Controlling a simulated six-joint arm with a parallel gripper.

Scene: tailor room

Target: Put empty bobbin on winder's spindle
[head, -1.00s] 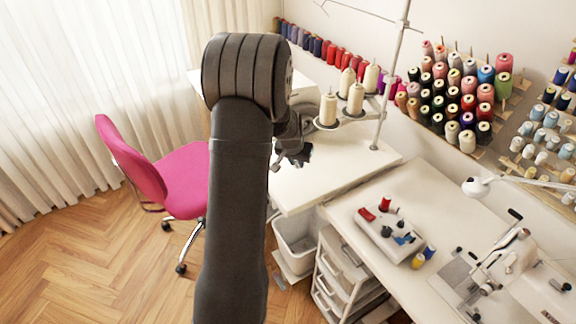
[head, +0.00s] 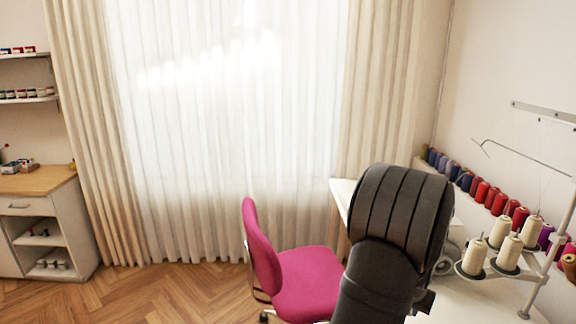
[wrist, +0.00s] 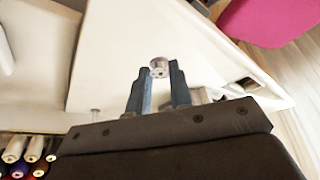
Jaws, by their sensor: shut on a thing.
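My gripper (wrist: 160,84) shows in the wrist view with its two dark fingers shut on a small silvery bobbin (wrist: 159,66). The bobbin sits at the fingertips, above a white tabletop (wrist: 130,40). No thread can be made out on it. In the head view my thick dark arm hides the gripper and the bobbin. I cannot make out the winder or its spindle in either view now.
A pink chair (head: 292,280) stands by the curtained window. Cream thread cones (head: 500,232) stand on a rack at the right, with a row of red and blue spools (head: 483,191) behind. A wooden-topped cabinet (head: 38,181) is at the far left.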

